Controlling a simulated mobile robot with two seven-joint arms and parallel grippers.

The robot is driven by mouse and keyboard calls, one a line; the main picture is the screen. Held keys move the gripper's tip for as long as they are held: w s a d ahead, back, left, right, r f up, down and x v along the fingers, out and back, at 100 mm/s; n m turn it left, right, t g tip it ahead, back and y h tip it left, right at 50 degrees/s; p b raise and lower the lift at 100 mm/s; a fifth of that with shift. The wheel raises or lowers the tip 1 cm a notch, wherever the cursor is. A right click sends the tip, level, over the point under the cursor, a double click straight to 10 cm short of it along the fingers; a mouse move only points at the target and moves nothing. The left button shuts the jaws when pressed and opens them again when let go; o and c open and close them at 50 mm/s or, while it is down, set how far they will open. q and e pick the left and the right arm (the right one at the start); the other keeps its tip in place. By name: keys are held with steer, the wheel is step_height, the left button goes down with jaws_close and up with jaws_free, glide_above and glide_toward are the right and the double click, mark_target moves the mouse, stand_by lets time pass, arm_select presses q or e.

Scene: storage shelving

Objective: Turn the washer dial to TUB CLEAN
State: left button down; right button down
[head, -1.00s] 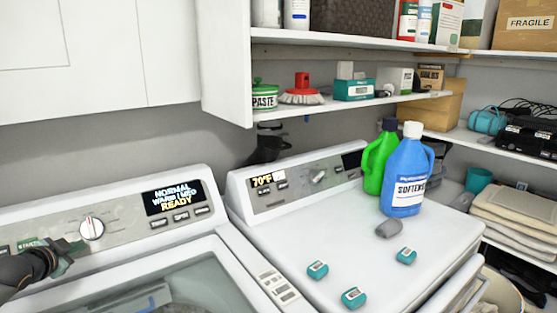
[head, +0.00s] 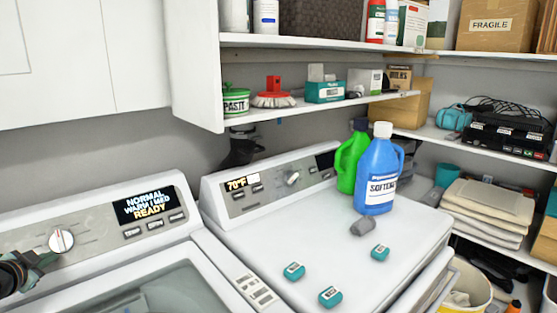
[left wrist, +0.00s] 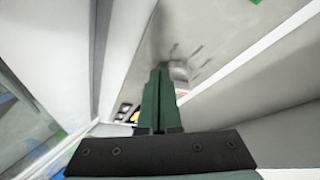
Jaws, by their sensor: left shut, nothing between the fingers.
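The washer dial (head: 61,241) is a round white knob on the grey control panel, left of a display (head: 149,203) that reads NORMAL, WARM, MED and READY. My left gripper (head: 45,261) has dark green fingers and is shut and empty, just left of and below the dial. In the left wrist view its closed fingers (left wrist: 160,75) point at the panel, with a blurred pale knob (left wrist: 179,71) close beside the tips. I cannot tell whether they touch. The gripper hides the panel's left part. The dial's small labels are unreadable. My right gripper is out of view.
Several buttons (head: 155,225) sit below the display. The washer lid (head: 150,290) slopes below the panel. The dryer (head: 330,225) stands to the right, with green and blue bottles (head: 378,170) and small teal boxes on top. A shelf (head: 300,103) hangs above it.

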mark_target(49, 246)
arm_select(q)
steer(key=shift+w+r+p, duration=0.1)
steer(key=shift+w+p, duration=0.1)
steer(key=shift+p, duration=0.1)
stand_by(0.4)
steer(key=shift+r, duration=0.1)
stand_by(0.4)
steer(key=shift+a+r+p, duration=0.4)
steer(key=shift+a+p, duration=0.15)
steer(key=shift+p, duration=1.5)
steer(key=shift+a+r, duration=0.1)
steer(key=shift+w+a+r, duration=0.15)
steer(key=shift+a+r, duration=0.15)
steer(key=shift+a, duration=0.05)
steer(key=shift+a, duration=0.1)
steer(key=shift+s+a, duration=0.15)
steer(key=shift+s, duration=0.15)
steer(key=s+d+r, duration=0.1)
steer(key=r, duration=0.1)
steer(key=s+d+r, duration=0.2)
steer(key=shift+s, duration=0.2)
